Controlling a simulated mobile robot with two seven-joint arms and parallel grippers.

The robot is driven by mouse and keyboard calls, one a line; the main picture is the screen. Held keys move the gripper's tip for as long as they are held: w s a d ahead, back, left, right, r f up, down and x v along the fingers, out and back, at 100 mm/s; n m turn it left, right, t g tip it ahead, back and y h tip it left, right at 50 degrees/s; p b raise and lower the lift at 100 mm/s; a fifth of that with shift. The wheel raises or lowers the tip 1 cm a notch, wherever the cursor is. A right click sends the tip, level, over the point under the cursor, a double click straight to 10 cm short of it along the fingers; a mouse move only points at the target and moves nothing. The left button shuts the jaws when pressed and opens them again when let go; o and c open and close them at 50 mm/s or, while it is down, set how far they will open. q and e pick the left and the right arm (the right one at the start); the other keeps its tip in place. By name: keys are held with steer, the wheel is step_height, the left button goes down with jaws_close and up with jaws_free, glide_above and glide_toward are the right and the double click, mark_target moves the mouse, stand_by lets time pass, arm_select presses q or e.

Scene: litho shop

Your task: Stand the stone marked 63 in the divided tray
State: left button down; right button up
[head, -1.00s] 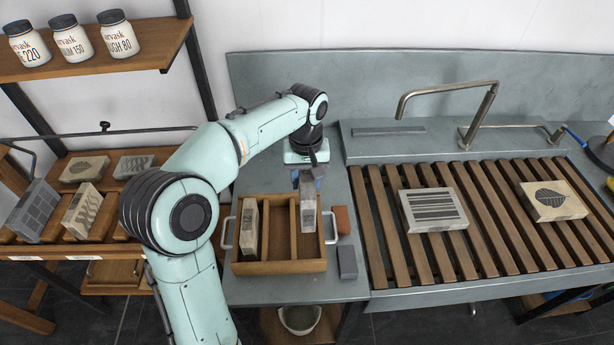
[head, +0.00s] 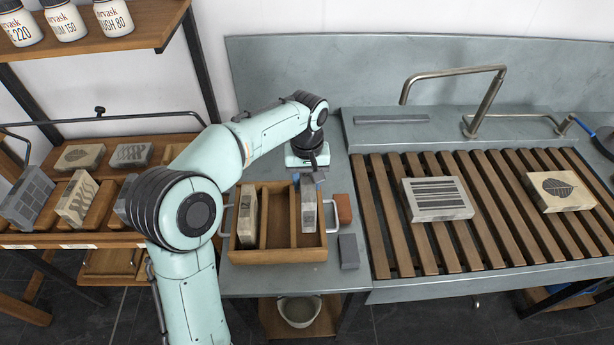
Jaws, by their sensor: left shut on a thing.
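The divided tray (head: 275,256) is a wooden box with metal handles and slots, standing on the grey counter left of the slatted rack. My left gripper (head: 308,180) is above its right slot, shut on a grey stone (head: 309,206). That stone is upright, with its lower part inside the right slot. I cannot tell whether it touches the tray floor, and its marking is too small to read. Another stone (head: 249,216) stands in the left slot. The middle slot is empty. My right gripper is not in view.
A reddish block (head: 344,208) and a dark grey block (head: 348,251) lie just right of the tray. Two patterned stones, one striped (head: 437,198) and one with a leaf (head: 560,192), lie on the slatted rack (head: 470,258). Several stones sit on the left shelf.

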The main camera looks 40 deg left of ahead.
arm_select(q)
steer(key=shift+f+b, duration=0.75)
steer(key=shift+f, duration=0.8)
steer(key=shift+w+f+b, duration=0.1)
steer(key=shift+f+b, duration=1.4)
steer(key=shift+f, duration=1.35)
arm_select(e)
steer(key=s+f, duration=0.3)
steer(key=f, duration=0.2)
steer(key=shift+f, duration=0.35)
arm_select(q)
steer(key=shift+f, duration=0.45)
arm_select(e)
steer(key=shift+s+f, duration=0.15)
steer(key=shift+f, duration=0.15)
arm_select(q)
steer(key=c, duration=0.5)
jaws_free()
steer(key=shift+f, duration=0.3)
step_height(320, 180, up, 5)
steer(key=p, duration=0.3)
steer(key=shift+r+p, duration=1.3)
steer(key=shift+r, duration=0.9)
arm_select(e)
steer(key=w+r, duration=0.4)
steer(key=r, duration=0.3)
arm_select(q)
steer(key=shift+f, duration=0.1)
